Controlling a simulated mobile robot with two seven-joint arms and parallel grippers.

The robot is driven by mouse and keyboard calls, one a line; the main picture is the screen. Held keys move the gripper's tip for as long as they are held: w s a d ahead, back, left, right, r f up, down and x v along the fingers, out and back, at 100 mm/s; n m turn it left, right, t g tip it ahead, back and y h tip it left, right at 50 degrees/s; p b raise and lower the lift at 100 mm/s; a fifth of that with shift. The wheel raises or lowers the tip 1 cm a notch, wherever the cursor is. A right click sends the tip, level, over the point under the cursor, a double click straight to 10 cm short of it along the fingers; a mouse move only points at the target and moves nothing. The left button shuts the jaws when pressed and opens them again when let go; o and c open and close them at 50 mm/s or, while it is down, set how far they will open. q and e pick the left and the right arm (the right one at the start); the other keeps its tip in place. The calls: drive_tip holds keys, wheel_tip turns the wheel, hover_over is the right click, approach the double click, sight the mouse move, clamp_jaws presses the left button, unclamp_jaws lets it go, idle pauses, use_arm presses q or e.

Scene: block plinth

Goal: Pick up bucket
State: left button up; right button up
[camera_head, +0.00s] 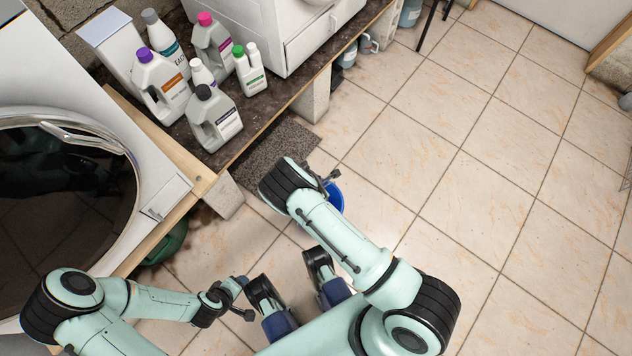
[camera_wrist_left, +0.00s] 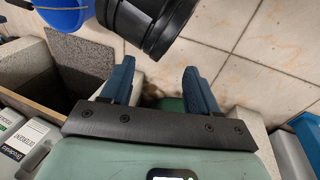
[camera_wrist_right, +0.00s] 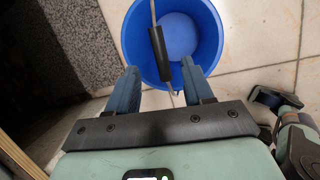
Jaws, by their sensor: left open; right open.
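The blue bucket (camera_head: 335,199) stands on the tiled floor, largely hidden by my right arm in the head view. In the right wrist view the open, empty bucket (camera_wrist_right: 195,38) lies just beyond the fingertips. Its wire handle with a black grip (camera_wrist_right: 160,55) runs up toward the gap between the fingers. My right gripper (camera_wrist_right: 160,66) is open, and no finger is closed on the handle. My left gripper (camera_wrist_left: 159,66) is open and empty, apart from the bucket. Part of the bucket (camera_wrist_left: 65,16) shows at the top left of the left wrist view.
A dark counter (camera_head: 249,123) holds several detergent bottles, with a grey mat (camera_head: 262,150) below it. A washing machine (camera_head: 60,170) stands at the left, beside a green object (camera_head: 168,244) on the floor. The tiled floor (camera_head: 480,190) at the right is clear.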

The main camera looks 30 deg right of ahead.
drive_tip(key=b+x, duration=0.1)
drive_tip(key=x, duration=0.3)
drive_tip(key=shift+f, duration=0.45)
drive_tip(key=shift+b+x, duration=0.7)
drive_tip(key=shift+x, duration=0.25)
use_arm(q)
wheel_tip(320, 180, down, 6)
drive_tip(key=a+b, duration=0.1)
drive_tip(key=a, duration=0.1)
drive_tip(key=shift+a+n+y, duration=0.3)
use_arm(e)
drive_tip(key=x, duration=0.3)
drive_tip(key=shift+a, duration=0.2)
clamp_jaws()
